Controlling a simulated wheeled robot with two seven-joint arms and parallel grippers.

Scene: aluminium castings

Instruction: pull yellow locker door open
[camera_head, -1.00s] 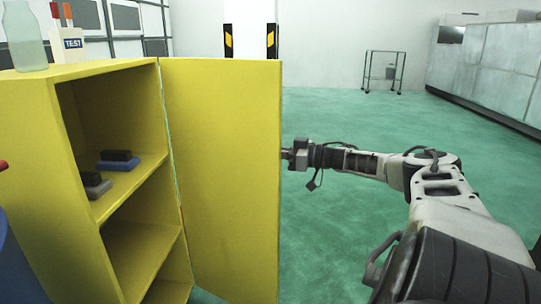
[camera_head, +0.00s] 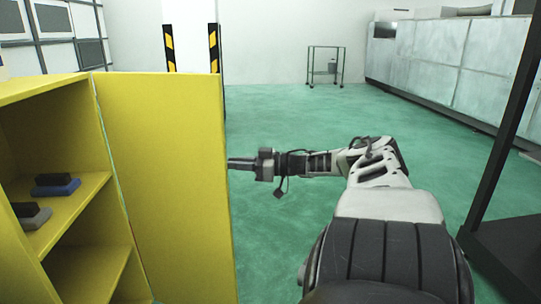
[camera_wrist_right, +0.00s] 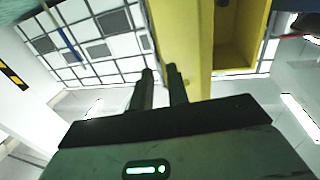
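The yellow locker (camera_head: 50,88) stands at the left in the head view, with its compartments showing. Its yellow door (camera_head: 165,180) is swung wide open, hinged on the locker's right front edge. My right gripper (camera_head: 232,163) points left at the door's free edge, its tips at or just beside that edge; contact cannot be told. In the right wrist view, the two dark fingers (camera_wrist_right: 160,72) are parted by a narrow gap, with the yellow door (camera_wrist_right: 185,35) beyond them. Nothing is clearly held. My left gripper is out of view.
Dark and blue blocks (camera_head: 56,184) lie on the locker's upper shelf. Green floor is open beyond the door. A wheeled rack (camera_head: 325,66) stands at the back, grey cabinets (camera_head: 440,60) line the right, and a dark frame (camera_head: 500,140) stands at the near right.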

